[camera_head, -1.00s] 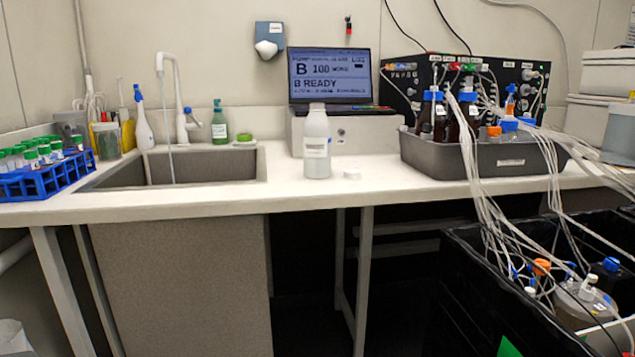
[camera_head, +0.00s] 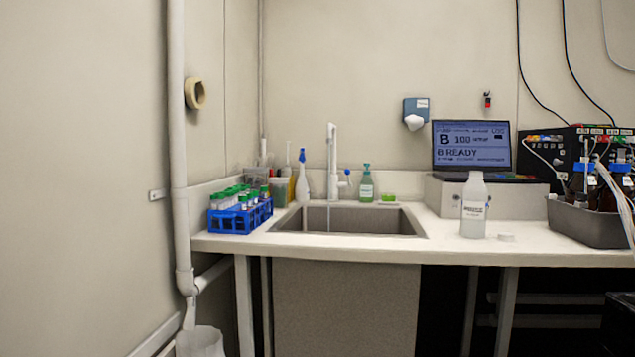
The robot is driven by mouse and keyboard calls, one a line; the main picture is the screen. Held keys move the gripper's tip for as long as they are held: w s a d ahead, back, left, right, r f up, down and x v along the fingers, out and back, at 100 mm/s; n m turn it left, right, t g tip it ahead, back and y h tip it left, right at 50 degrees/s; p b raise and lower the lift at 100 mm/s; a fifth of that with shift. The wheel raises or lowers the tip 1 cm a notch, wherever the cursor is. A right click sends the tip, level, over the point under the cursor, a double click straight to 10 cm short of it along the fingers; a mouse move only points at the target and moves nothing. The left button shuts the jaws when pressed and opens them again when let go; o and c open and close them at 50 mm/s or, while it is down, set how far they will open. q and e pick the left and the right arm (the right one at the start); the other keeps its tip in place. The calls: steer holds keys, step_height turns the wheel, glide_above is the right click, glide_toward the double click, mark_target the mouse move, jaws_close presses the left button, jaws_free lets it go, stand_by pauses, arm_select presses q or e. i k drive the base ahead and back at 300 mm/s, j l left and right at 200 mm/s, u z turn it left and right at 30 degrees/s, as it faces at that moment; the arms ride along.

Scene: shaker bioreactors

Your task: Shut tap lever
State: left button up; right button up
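A tall white tap (camera_head: 333,165) stands behind the sink (camera_head: 414,224) on the bench. A tap lever with a blue end (camera_head: 347,173) sticks up on a small white body just right of the tap column. A thin stream of water (camera_head: 329,218) shows below the spout, over the basin. Neither of my grippers shows in the view.
A blue rack (camera_head: 240,220) of green-capped tubes stands left of the sink. A spray bottle (camera_head: 302,180), a green soap bottle (camera_head: 366,186) and a green sponge (camera_head: 389,198) stand behind it. A white bottle (camera_head: 473,206) stands right. A pipe (camera_head: 178,130) runs down the left wall.

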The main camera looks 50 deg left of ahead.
mark_target(347, 172)
steer(key=l+u, duration=0.1)
steer(key=u, duration=1.45)
steer(key=i+l, duration=0.05)
steer(key=l, duration=0.05)
